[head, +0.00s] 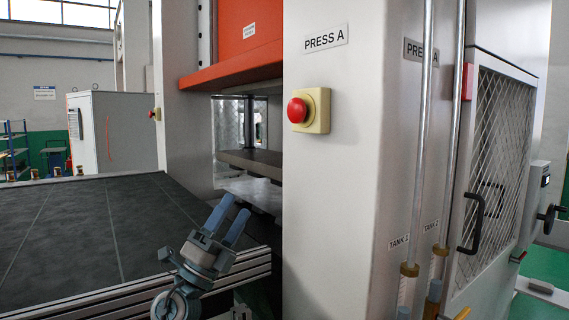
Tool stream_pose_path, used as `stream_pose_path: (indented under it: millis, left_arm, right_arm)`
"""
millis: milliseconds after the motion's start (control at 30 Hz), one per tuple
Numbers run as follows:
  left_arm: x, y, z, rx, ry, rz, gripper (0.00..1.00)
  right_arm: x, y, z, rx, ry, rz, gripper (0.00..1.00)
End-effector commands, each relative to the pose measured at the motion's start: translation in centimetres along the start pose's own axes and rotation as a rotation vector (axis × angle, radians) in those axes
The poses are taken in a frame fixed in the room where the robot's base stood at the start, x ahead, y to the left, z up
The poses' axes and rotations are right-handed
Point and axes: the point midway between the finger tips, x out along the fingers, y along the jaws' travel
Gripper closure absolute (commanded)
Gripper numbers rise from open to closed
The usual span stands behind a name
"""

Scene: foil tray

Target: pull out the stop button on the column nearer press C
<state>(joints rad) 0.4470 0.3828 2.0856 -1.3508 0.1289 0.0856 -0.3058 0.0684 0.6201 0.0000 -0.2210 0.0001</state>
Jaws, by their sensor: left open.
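A red mushroom stop button (297,111) sits in a yellow housing on the front of the near pale column (335,180), beneath a PRESS A label. A second, smaller red stop button (152,114) shows side-on at the left edge of a farther column (188,140). No label reading press C is visible, so I cannot tell which column is nearer it. My left gripper (238,203) is open and empty, with its blue fingers pointing up. It is below and left of the near button, well apart from both buttons. My right gripper is not in view.
A dark tiled table (90,225) with a metal edge fills the lower left. An orange press part (240,55) hangs between the columns. Vertical rods (424,130) and a mesh door (495,150) with a black handle stand on the right. Air before the near column's button is clear.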

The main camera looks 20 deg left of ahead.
Motion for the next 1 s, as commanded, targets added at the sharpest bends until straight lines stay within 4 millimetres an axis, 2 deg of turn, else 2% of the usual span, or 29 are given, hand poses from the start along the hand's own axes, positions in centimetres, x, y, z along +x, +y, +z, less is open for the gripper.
stream_pose_path:
  millis: [33,133,267,400,500,667,867,1000]
  left_arm:
    - [2.1,-2.1,-0.4,0.110,0.083,-0.038,0.33]
    - [5.2,-5.0,-1.3,0.342,0.238,-0.063,0.33]
    - [8.2,-7.4,-1.1,0.636,0.384,-0.031,0.33]
    - [10.3,-8.9,0.5,0.875,0.458,0.049,0.33]
    - [11.0,-9.5,1.7,0.974,0.476,0.101,0.33]
    - [11.7,-9.8,2.4,1.030,0.484,0.137,0.33]
    - [13.4,-9.4,1.9,1.026,0.484,0.137,0.33]
    - [15.4,-8.7,1.2,1.024,0.484,0.136,0.33]
  right_arm:
    - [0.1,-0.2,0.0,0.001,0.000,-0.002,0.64]
    - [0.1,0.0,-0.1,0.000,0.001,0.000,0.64]
    - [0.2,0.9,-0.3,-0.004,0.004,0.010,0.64]
    - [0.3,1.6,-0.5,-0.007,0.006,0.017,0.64]
    - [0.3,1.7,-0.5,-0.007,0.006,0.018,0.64]
    - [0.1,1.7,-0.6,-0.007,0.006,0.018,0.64]
    - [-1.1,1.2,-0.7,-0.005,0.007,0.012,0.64]
    - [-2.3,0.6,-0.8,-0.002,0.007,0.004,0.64]
